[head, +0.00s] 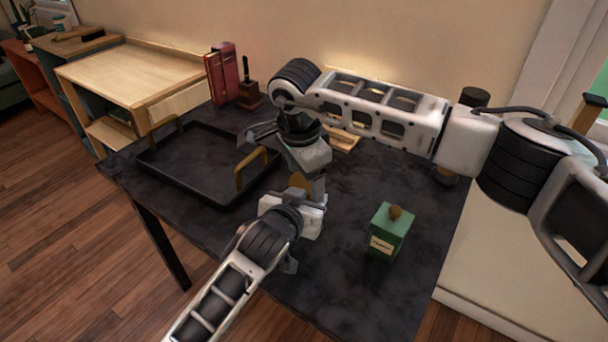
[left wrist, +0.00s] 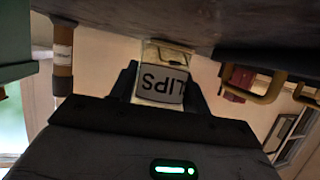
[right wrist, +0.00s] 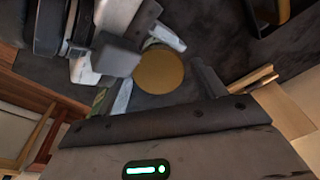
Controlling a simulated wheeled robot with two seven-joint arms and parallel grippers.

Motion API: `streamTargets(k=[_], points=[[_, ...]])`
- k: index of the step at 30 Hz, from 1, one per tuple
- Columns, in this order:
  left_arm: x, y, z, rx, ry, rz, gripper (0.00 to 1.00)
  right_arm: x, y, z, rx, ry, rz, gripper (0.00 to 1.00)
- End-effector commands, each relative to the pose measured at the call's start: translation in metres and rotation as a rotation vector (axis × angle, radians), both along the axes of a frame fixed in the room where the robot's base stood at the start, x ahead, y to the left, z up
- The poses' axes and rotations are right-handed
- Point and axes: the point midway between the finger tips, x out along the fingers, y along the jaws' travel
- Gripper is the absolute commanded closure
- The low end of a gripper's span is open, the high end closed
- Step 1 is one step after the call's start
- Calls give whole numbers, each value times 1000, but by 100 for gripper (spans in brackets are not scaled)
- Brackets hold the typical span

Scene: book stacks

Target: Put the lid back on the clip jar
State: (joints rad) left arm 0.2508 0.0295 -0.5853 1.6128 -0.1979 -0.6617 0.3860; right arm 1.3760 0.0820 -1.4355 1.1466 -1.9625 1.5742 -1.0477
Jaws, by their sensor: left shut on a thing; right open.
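The clip jar (left wrist: 162,87) is a small pale jar with a label reading part of "CLIPS", upside down in the left wrist view. My left gripper (head: 297,215) is shut on it over the dark table; the head view mostly hides the jar. A round brass-coloured lid (right wrist: 160,71) shows between the fingers of my right gripper (right wrist: 164,88). It also shows in the head view (head: 299,182), just above my left gripper. My right gripper is open and points down at it. I cannot tell whether the lid rests fully on the jar.
A black tray (head: 190,193) with brass handles lies left of the grippers. A green canister (head: 388,243) with a knob stands to the right. Red books (head: 222,75) stand at the back. The table's front (head: 370,300) is clear.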

Motion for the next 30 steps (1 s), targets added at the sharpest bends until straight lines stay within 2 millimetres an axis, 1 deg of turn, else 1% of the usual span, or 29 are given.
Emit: streamTargets(k=[1,6,9,16,17,19,22,27,30], points=[[1,4,-3,7,6,8,100,-4,3,7,3,7,6,24],[1,4,-3,8,7,7,100,-7,5,31,5,5,7,24],[1,3,-3,7,6,6,100,-8,5,40,4,6,5,24],[1,2,-2,5,5,4,100,-8,4,41,3,6,3,24],[1,2,-2,5,5,4,100,-8,4,41,3,6,3,28],[1,2,-2,5,5,4,100,-8,4,42,0,5,19,28],[0,2,-2,4,5,3,100,-8,5,50,-14,10,115,28],[0,2,-2,4,5,3,100,-11,6,67,-48,23,349,28],[0,2,-2,4,5,3,100,-12,7,72,-59,31,433,28]])
